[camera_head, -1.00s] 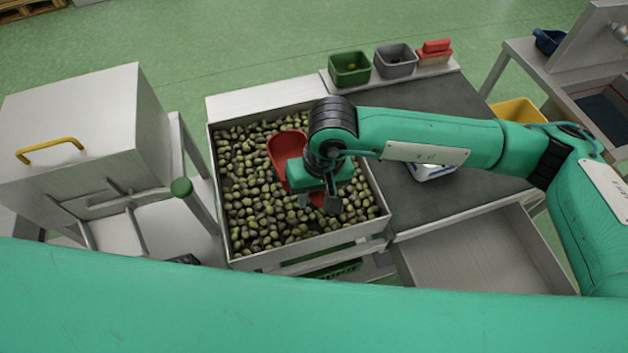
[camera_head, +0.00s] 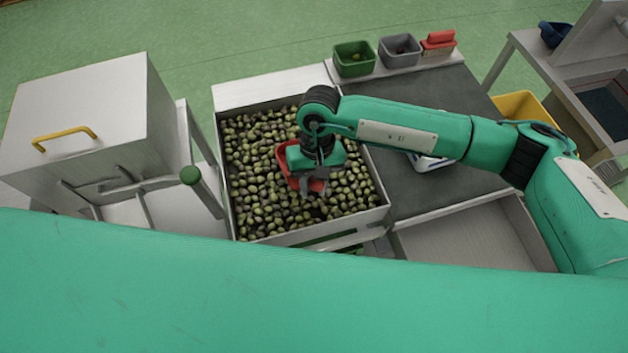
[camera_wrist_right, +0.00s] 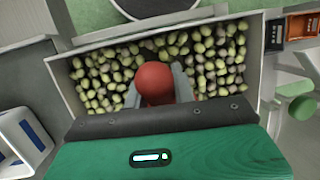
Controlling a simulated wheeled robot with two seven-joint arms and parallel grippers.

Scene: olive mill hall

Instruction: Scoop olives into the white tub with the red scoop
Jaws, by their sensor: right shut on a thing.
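Green and dark olives (camera_head: 262,205) fill a pale metal bin in the middle of the head view. The red scoop (camera_head: 285,158) is over the olives, partly hidden by my right gripper (camera_head: 312,188). In the right wrist view the right gripper (camera_wrist_right: 158,95) is shut on the red scoop (camera_wrist_right: 155,82), with a finger on each side of it. I cannot tell whether the scoop holds olives. The white tub (camera_head: 428,163) stands on the dark worktop right of the bin, mostly behind my right arm; it also shows in the wrist view (camera_wrist_right: 22,138). My left gripper is not in view.
A green box (camera_head: 353,60), a grey box (camera_head: 399,51) and a red item (camera_head: 439,40) stand on the back ledge. A metal machine with a yellow handle (camera_head: 64,139) is at left. An empty metal tray (camera_head: 470,240) lies at front right. A yellow bin (camera_head: 518,105) is farther right.

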